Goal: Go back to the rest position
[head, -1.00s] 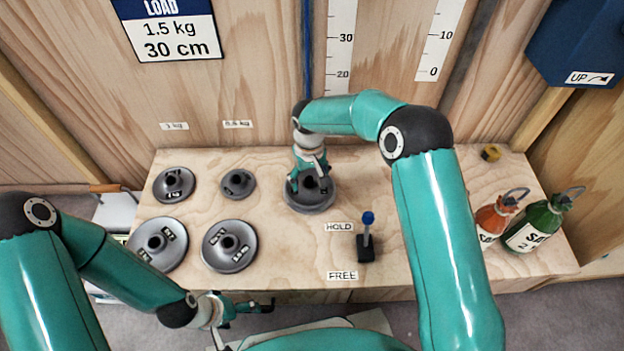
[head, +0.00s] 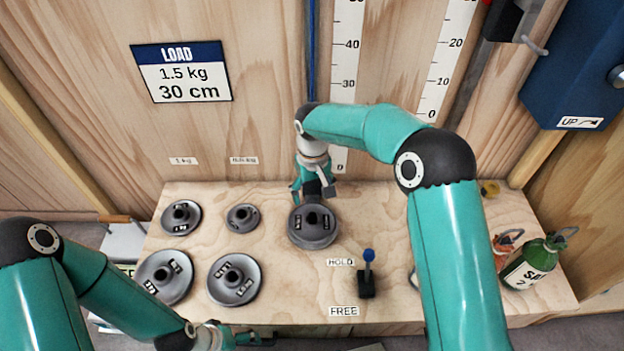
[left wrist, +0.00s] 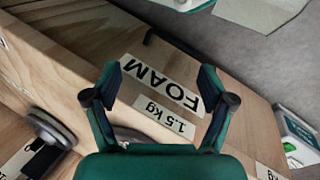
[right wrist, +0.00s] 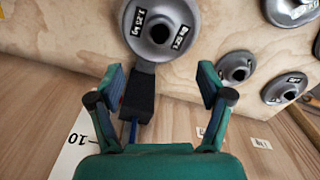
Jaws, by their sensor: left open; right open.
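My right gripper (head: 314,189) is open and empty. It is just behind and above a grey weight disc (head: 313,227) on the wooden bench, near the back wall. In the right wrist view the open fingers (right wrist: 164,85) point towards that disc (right wrist: 160,28), with a black block (right wrist: 138,97) on a blue cord between them. My left gripper (head: 250,338) is low at the front left, partly cut off by the lower edge. In the left wrist view its fingers (left wrist: 160,82) are open and empty, in front of the bench face labelled FOAM.
Several other grey discs, such as one (head: 235,279), lie on the left of the bench (head: 400,220). A lever with a blue knob (head: 368,270) stands between the HOLD and FREE labels. Green (head: 535,264) and orange (head: 505,245) bottles stand at the right. A blue box (head: 580,75) is on the wall.

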